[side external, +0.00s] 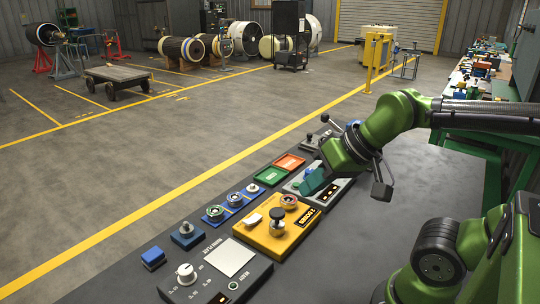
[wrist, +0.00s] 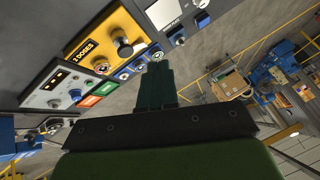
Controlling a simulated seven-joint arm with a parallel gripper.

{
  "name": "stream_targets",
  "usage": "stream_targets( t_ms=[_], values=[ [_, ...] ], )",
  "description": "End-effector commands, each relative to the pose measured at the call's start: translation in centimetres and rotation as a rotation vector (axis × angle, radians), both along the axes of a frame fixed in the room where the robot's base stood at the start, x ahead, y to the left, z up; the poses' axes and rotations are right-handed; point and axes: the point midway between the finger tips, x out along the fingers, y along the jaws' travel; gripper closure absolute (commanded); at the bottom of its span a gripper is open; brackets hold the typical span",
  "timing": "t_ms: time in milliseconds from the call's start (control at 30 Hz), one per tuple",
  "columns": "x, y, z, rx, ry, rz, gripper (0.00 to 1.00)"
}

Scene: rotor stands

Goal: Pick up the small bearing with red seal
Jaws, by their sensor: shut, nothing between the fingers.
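A small ring-shaped part with a reddish tint (side external: 289,200), which looks like the bearing with red seal, sits on the yellow panel (side external: 248,236). It also shows in the wrist view (wrist: 102,66) near the edge of that panel, too small to make out its seal clearly. My gripper (side external: 311,184) is above the grey panel beside the yellow one, to the right of and apart from the ring. In the wrist view its dark green fingers (wrist: 157,66) are together, with nothing between them.
Two metal rings (side external: 215,212) (side external: 235,199) sit on blue bases left of the yellow panel. A black knob (side external: 278,215) stands close to the reddish ring. Green (side external: 270,175) and orange (side external: 289,162) trays lie behind.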

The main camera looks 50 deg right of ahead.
Motion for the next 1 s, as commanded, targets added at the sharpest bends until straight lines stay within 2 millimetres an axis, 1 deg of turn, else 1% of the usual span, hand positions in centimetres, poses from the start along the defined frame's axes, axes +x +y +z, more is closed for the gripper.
stream_targets(
  t_ms=[333, 367, 800, 900, 1000],
  values=[
    [0.00, 0.00, 0.00, 0.000, 0.000, 0.000, 1.00],
    [0.00, 0.00, 0.00, 0.000, 0.000, 0.000, 0.97],
    [0.00, 0.00, 0.00, 0.000, 0.000, 0.000, 0.30],
    [0.00, 0.00, 0.00, 0.000, 0.000, 0.000, 0.16],
    [0.00, 0.00, 0.00, 0.000, 0.000, 0.000, 0.16]
  ],
)
